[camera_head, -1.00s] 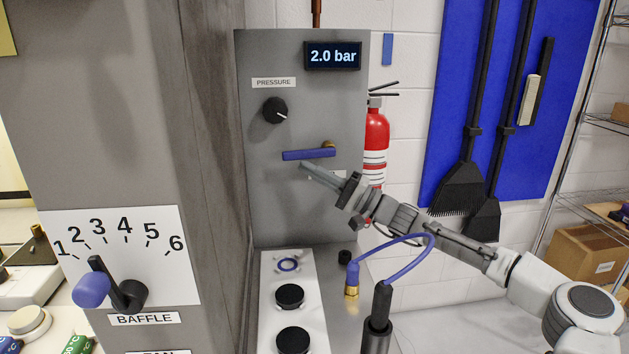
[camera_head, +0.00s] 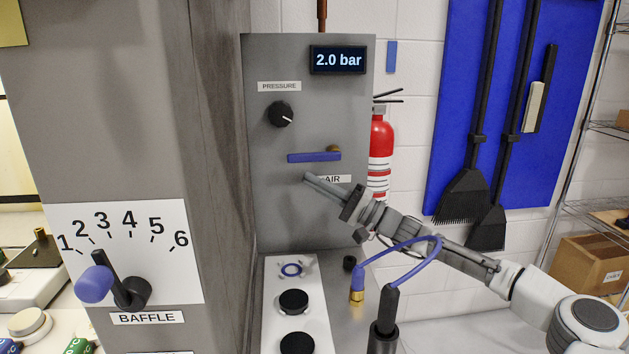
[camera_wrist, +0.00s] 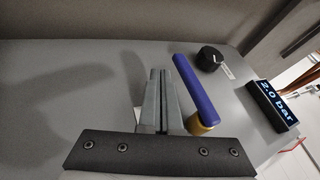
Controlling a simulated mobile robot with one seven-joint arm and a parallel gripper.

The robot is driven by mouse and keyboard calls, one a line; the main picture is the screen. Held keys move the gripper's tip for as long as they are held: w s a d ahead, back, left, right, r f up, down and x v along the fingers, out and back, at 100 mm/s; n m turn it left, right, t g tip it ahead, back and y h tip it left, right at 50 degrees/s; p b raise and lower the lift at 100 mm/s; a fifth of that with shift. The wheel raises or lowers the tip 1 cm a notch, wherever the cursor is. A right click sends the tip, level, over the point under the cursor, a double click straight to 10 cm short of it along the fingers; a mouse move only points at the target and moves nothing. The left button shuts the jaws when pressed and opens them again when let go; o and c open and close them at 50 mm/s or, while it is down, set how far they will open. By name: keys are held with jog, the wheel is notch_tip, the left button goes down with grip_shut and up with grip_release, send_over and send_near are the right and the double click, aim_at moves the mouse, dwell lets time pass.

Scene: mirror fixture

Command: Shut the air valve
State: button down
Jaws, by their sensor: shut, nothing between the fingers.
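The air valve is a blue lever handle (camera_head: 314,157) on a brass stem (camera_head: 334,151), on the grey panel (camera_head: 300,210) above the AIR label (camera_head: 333,179). The handle lies horizontal, reaching left from the stem. My gripper (camera_head: 308,178) is shut and empty, its tips just below the handle's left part, apart from it in the head view. In the wrist view the shut fingers (camera_wrist: 155,75) stand beside the blue handle (camera_wrist: 194,85), with the brass stem (camera_wrist: 202,124) at the handle's near end. The display (camera_head: 338,60) reads 2.0 bar.
A black pressure knob (camera_head: 281,114) sits above the handle. Below are a white plate (camera_head: 296,270) with round black parts and a blue hose (camera_head: 402,245). A baffle lever (camera_head: 95,284) is at left. A red fire extinguisher (camera_head: 381,145) stands behind the panel's right edge.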

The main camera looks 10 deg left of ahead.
jog(key=a+f+v, duration=0.1)
jog(key=f+v, duration=0.1)
jog(key=v, duration=0.8)
jog(key=shift+d+p, duration=0.3)
jog(key=shift+d, duration=0.1)
jog(key=shift+f, duration=0.1)
